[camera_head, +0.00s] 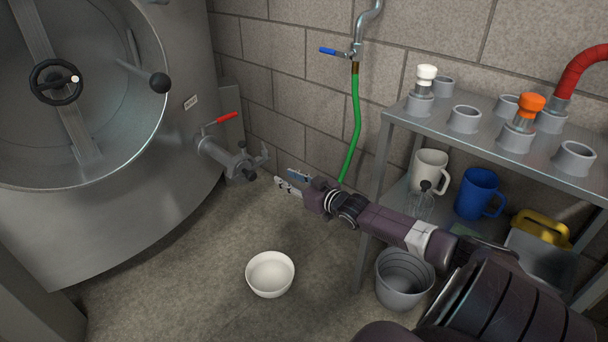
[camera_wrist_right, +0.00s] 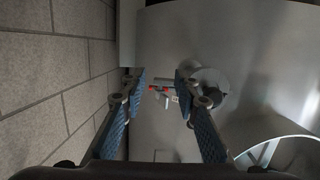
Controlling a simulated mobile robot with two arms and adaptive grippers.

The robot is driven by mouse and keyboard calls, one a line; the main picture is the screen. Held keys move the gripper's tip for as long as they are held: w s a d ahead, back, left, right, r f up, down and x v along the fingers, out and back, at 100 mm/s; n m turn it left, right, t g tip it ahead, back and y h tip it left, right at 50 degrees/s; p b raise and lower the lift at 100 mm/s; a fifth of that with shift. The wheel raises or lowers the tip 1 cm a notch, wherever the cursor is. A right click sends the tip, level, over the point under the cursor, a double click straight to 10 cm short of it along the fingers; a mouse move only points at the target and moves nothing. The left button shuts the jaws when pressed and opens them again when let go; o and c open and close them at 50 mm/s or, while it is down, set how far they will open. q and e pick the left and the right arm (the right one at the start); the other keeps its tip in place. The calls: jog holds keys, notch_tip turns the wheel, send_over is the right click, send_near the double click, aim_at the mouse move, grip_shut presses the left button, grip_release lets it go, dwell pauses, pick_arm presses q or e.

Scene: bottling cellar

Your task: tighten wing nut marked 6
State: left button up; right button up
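The tank outlet valve (camera_head: 226,157) has a red lever (camera_head: 226,118) and sticks out low from the big steel tank. A small grey winged piece (camera_head: 262,155) at its outer end looks like a wing nut; no number 6 is readable on it. My right gripper (camera_head: 282,181) is just right of and slightly below the valve end in the head view, apart from it. In the wrist view its two blue-padded fingers (camera_wrist_right: 158,91) are spread with nothing gripped. The red lever (camera_wrist_right: 158,87) and small grey fittings show beyond, between the fingertips. My left gripper is not in view.
A green hose (camera_head: 354,125) hangs behind my right gripper. A white bowl (camera_head: 270,273) and a grey bucket (camera_head: 404,282) are on the floor. The floor below the valve is clear.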

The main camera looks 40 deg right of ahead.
jog(key=s+a+f+g+p, duration=0.2)
jog(key=s+a+f+p, duration=0.1)
jog(key=s+f+p, duration=0.3)
jog(key=s+a+f+g+p, duration=0.2)
jog(key=s+a+f+p, duration=0.1)
jog(key=s+f+p, duration=0.3)
jog(key=shift+s+a+f+g+h, duration=0.3)
jog(key=shift+s+f+g, duration=0.1)
jog(key=shift+s+f, duration=0.2)
jog(key=shift+o, duration=0.3)
